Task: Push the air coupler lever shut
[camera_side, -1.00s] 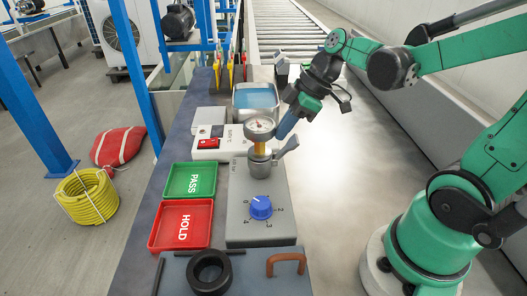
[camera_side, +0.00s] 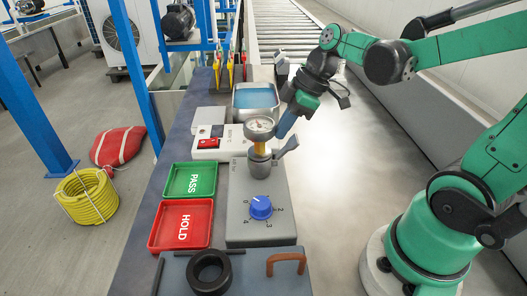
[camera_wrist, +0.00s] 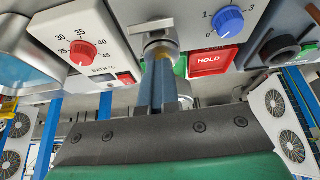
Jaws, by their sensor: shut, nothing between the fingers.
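The air coupler (camera_side: 260,163) is a grey metal cylinder upright on the grey pump station, with a round gauge (camera_side: 259,127) above it. Its grey lever (camera_side: 288,146) sticks out to the right and slants up in the side view. My gripper (camera_side: 281,135) is shut and empty, its blue fingers pointing down just above the lever and right of the gauge. I cannot tell whether they touch the lever. In the wrist view the shut fingers (camera_wrist: 159,65) reach up toward the coupler's metal parts (camera_wrist: 158,42) and hide part of them.
A blue dial (camera_side: 261,207) sits on the station in front of the coupler. The green PASS tray (camera_side: 167,192) and red HOLD tray (camera_side: 153,240) lie to the left. The white bath controller (camera_side: 222,155) and the bath (camera_side: 237,109) stand behind. The steel surface at right (camera_side: 335,200) is clear.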

